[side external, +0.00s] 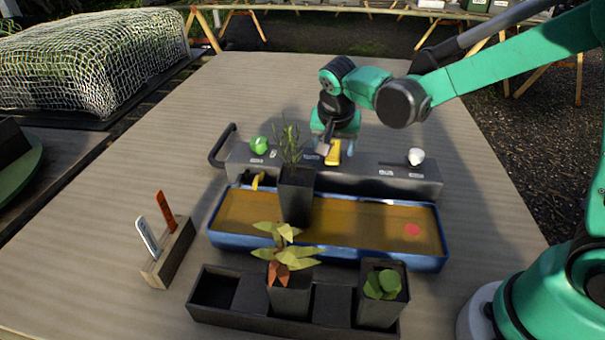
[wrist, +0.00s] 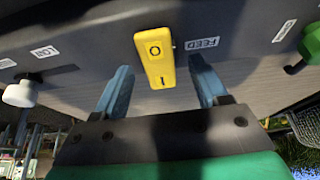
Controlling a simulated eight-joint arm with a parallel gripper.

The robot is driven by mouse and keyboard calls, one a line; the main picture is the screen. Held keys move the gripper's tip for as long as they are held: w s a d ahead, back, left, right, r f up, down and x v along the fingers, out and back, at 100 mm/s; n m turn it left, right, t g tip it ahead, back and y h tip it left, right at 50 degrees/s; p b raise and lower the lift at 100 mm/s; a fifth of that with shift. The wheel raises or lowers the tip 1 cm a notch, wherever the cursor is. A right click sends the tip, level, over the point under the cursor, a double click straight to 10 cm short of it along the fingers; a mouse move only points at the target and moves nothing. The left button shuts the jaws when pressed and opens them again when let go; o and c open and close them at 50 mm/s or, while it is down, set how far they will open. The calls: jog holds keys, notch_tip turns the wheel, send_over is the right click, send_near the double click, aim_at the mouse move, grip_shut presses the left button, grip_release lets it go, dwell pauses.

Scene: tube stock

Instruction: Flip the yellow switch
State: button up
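The yellow switch (wrist: 156,58) is a rocker marked O and I, set on a grey control panel (wrist: 255,85) beside a FEED label. In the wrist view it sits at the upper middle, between and beyond the tips of my gripper (wrist: 162,82). The two blue fingers stand apart with nothing between them that they touch. In the side external view the yellow switch (side external: 333,154) shows just under my gripper (side external: 336,150), on the long grey panel. The exact gap between fingers and switch is hard to tell.
A green knob (side external: 258,145) and a white knob (side external: 416,157) stand on the panel. In front are a blue-rimmed tray (side external: 350,247), a potted plant (side external: 297,195) standing in it, a dark planter rack (side external: 232,313) and a wooden holder (side external: 169,252). The table behind the panel is clear.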

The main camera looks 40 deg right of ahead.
aim_at(333, 161)
jog(key=shift+r, duration=0.1)
jog(key=shift+v, duration=2.75)
jog(key=shift+s, duration=0.1)
jog(key=s+n+t+y, duration=0.3)
jog(key=s+n, duration=0.6)
jog(key=s, duration=0.1)
jog(key=shift+s+r+t, duration=0.3)
jog(key=shift+t, duration=0.1)
jog(key=shift+d, duration=0.15)
